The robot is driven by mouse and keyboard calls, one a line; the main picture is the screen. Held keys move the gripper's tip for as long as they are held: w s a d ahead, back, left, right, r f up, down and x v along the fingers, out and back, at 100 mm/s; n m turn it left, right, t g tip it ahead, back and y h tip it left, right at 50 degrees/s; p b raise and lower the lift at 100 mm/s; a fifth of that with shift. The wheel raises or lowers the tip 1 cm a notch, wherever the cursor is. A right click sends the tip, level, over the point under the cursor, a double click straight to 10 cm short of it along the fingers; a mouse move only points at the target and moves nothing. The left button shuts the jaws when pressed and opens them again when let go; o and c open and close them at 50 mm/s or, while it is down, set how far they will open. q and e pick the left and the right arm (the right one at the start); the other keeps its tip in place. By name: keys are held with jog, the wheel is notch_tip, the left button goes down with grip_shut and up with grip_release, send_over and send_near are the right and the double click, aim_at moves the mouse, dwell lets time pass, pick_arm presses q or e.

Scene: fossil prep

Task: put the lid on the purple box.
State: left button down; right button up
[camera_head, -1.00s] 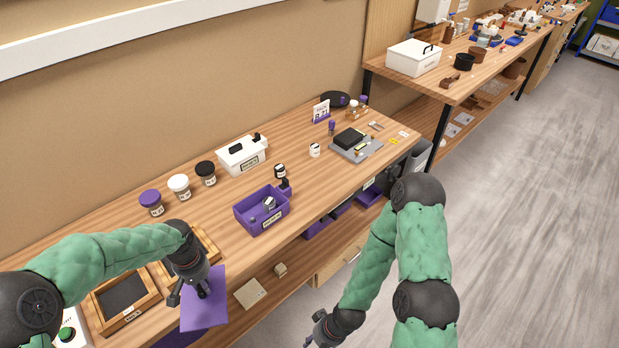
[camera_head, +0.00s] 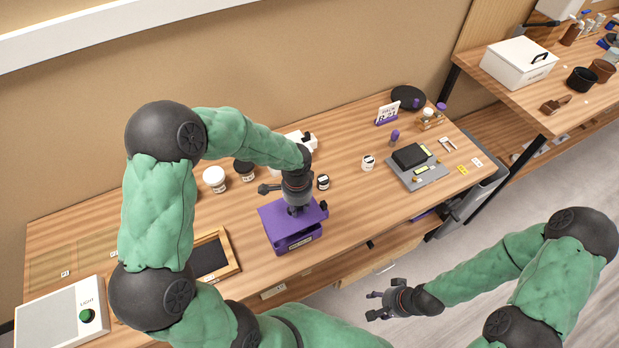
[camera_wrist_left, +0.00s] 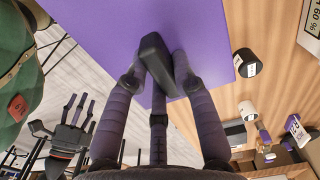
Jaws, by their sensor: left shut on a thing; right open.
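The flat purple lid (camera_head: 272,222) is over the purple box (camera_head: 298,244). My left gripper (camera_head: 296,208) is shut on the lid's black handle (camera_wrist_left: 160,62), coming down from above; the lid also shows in the left wrist view (camera_wrist_left: 110,25). The lid covers most of the box top, and the box's labelled front wall shows below it. I cannot tell whether lid and box touch. My right gripper (camera_head: 376,305) is open and empty, off the table's front edge.
Jars, including a white-capped one (camera_head: 214,179), stand behind the box to the left. A small dark-lidded jar (camera_head: 322,182) is close behind it. A grey scale (camera_head: 415,172) sits to the right. A wooden frame tray (camera_head: 225,258) lies left. Bare table lies right of the box.

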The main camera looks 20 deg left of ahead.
aim_at(299, 211)
pick_arm(q)
jog(key=shift+w+r, duration=0.1)
jog(key=shift+w, duration=0.05)
jog(key=shift+f+b, duration=2.2)
jog(key=shift+f, duration=0.6)
jog(key=shift+a+f+b, duration=0.1)
jog(key=shift+f+b, duration=0.45)
jog(key=shift+f, duration=0.05)
jog(key=c, duration=0.9)
grip_release()
jog(key=shift+c, duration=0.2)
